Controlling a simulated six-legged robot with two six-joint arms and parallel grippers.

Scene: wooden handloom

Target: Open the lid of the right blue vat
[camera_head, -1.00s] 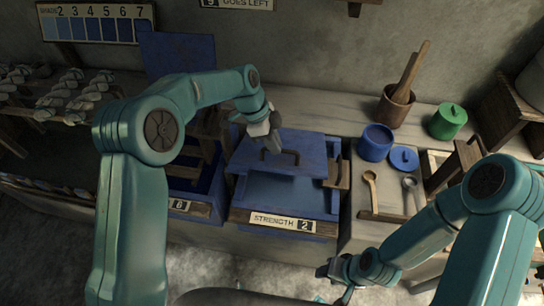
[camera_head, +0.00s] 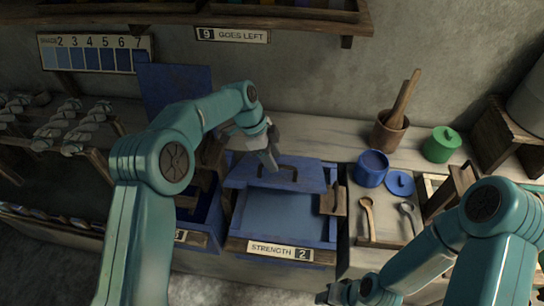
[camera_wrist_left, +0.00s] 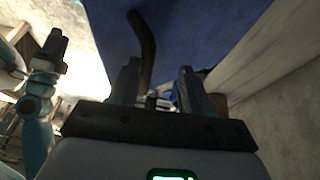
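The right blue vat (camera_head: 240,226), labelled STRENGTH 2, stands in the middle of the head view. Its blue lid (camera_head: 315,178) covers only the back part, so the blue inside shows in front. I cannot tell how far the lid is tilted. My left gripper (camera_head: 270,163) is at the left end of the lid's dark handle (camera_head: 288,168). In the left wrist view my left gripper's fingers (camera_wrist_left: 157,88) are apart, with the handle (camera_wrist_left: 145,45) beyond them and the blue lid (camera_wrist_left: 195,35) behind. My right gripper (camera_head: 328,294) is low, away from the vat; its fingers are unclear.
The left vat's lid (camera_head: 178,88) stands upright behind its open vat. A wooden piece (camera_head: 333,200) sits at the right vat's right rim. A blue pot (camera_head: 371,169), green pot (camera_head: 441,146), mortar (camera_head: 390,130) and spoons (camera_head: 366,215) stand to the right.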

